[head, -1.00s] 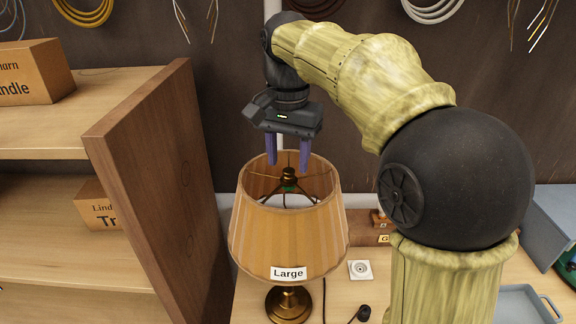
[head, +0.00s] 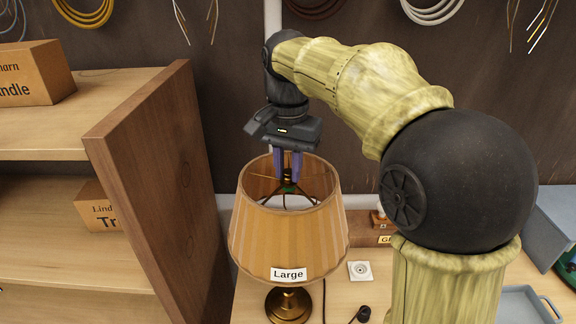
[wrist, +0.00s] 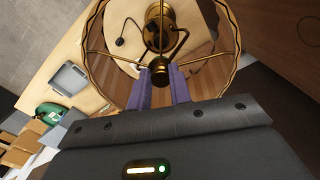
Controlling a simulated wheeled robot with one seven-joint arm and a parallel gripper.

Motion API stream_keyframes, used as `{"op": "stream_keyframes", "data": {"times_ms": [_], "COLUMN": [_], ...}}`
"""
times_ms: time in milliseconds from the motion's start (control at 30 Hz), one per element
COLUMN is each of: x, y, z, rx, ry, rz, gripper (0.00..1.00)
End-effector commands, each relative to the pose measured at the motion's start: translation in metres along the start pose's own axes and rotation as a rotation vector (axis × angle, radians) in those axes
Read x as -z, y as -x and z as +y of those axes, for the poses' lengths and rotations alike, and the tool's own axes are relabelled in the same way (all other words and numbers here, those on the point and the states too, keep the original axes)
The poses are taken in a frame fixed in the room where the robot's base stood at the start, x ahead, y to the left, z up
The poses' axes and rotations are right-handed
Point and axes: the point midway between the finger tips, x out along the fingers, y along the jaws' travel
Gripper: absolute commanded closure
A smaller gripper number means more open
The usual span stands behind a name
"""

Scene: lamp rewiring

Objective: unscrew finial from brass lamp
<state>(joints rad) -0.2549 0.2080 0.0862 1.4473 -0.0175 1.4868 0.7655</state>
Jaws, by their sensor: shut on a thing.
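The brass lamp (head: 289,304) stands upright on the bench, its base also visible through the shade in the wrist view (wrist: 158,14). Its pleated tan shade (head: 285,238), labelled "Large", is open at the top. My gripper (head: 288,174) points straight down into that opening, its purple fingers at the centre of the shade's wire frame. The fingers are shut on the brass finial (wrist: 159,66), which shows between them in the wrist view. In the head view the fingers largely hide the finial.
A wooden shelf panel (head: 150,180) stands close on the left. A white socket (head: 360,270) and a dark plug (head: 363,313) lie right of the lamp. A grey tray (head: 525,305) is at the lower right. Cable coils hang on the back wall.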

Motion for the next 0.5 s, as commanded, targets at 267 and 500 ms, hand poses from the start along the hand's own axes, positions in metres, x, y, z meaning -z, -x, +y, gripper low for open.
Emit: {"op": "stream_keyframes", "data": {"times_ms": [267,500], "x": [0.0008,0.0014], "y": [0.002,0.0021], "z": [0.0017,0.0029], "rx": [-0.002,-0.002], "ry": [0.2,0.447], "rz": [-0.001,0.0], "gripper": [1.0,1.0]}}
